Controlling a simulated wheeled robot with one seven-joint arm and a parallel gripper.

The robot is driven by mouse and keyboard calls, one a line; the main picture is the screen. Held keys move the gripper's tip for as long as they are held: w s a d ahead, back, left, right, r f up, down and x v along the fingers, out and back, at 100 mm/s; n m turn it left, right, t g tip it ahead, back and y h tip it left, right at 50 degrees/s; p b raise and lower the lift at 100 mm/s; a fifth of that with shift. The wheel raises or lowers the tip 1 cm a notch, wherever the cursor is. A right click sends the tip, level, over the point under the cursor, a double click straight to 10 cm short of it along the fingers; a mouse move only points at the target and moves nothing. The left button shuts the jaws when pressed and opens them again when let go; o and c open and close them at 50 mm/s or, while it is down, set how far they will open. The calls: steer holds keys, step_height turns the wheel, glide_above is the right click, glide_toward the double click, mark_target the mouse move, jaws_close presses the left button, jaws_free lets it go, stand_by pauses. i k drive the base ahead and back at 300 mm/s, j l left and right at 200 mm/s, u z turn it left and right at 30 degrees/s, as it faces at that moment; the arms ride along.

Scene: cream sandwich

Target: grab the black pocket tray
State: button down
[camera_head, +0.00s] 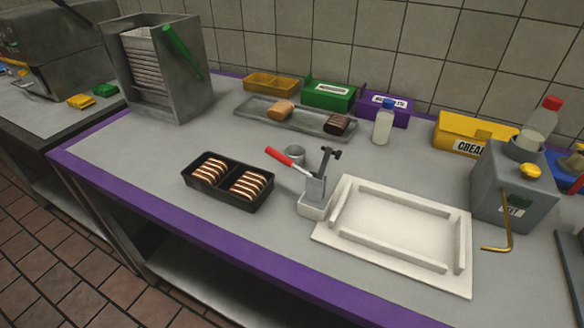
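The black pocket tray (222,198) sits on the grey counter, left of the middle in the head view. It is a low black tray with two compartments side by side. Each compartment holds a row of striped brown and cream pieces (209,169). The tray stands flat and nothing covers it. My gripper is not in view, so its place and state do not show.
A red-handled press (318,186) and small cup stand right of the tray, beside a white framed board (395,278). Behind is a metal tray (270,119) with two small items. A grey box with a crank (505,190) stands right. The counter left of the black tray is clear.

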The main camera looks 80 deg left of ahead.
mark_target(236, 169)
steer(key=u, duration=2.8)
steer(key=z, duration=1.25)
steer(key=j+z, duration=0.45)
steer(key=k+j+z, duration=0.1)
steer(key=j+z, duration=0.35)
steer(key=k+j+z, duration=0.15)
steer(key=j+z, duration=0.3)
steer(key=k+j+z, duration=0.25)
steer(key=z, duration=0.2)
steer(key=k+j+z, duration=0.2)
steer(key=k+j, duration=1)
